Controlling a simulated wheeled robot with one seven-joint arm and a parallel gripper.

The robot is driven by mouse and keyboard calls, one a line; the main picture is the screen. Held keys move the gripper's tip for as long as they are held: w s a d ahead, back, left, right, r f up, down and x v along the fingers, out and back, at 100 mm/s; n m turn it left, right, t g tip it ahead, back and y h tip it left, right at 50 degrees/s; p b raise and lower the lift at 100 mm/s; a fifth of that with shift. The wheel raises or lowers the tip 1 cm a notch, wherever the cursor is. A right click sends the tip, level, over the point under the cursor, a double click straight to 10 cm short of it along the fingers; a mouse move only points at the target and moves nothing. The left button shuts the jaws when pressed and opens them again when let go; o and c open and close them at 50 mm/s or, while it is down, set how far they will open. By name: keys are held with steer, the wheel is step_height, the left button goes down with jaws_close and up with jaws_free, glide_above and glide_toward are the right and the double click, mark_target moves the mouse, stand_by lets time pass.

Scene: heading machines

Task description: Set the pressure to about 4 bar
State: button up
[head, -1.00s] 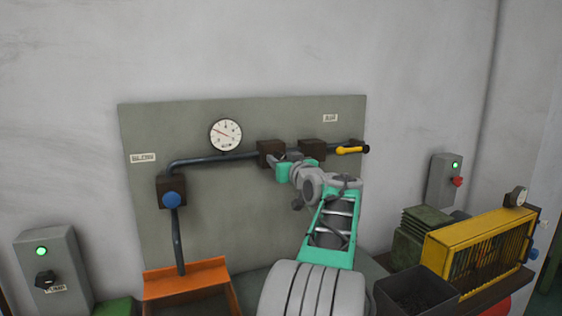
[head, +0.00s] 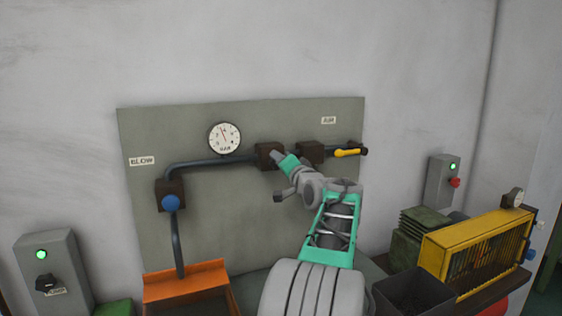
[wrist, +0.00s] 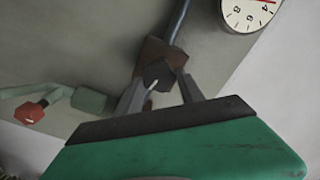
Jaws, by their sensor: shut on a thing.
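The round white pressure gauge (head: 224,138) sits on the panel left of my gripper; its needle points up and slightly left. In the wrist view the gauge (wrist: 246,14) is cut off by the top edge, and its red needle lies close to the 4, seemingly just short of it. My gripper (head: 276,156) is at the left brown block (head: 264,149) on the pipe. In the wrist view my gripper (wrist: 165,88) is shut on a dark faceted knob (wrist: 157,73) with a white mark. In the head view the gripper hides the knob.
A yellow lever (head: 347,153) is on the pipe at right, and a blue knob (head: 171,203) is at lower left. An orange tray (head: 186,275) stands below the panel. A yellow grille box (head: 476,252) and dark bin (head: 412,290) are at right.

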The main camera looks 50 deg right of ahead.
steer(key=shift+d+f+m+p, duration=0.1)
steer(key=shift+m+p, duration=0.65)
steer(key=shift+m, duration=1.55)
steer(key=o, duration=1.4)
steer(key=shift+c, duration=0.2)
steer(key=b+v, duration=0.2)
steer(key=v, duration=0.6)
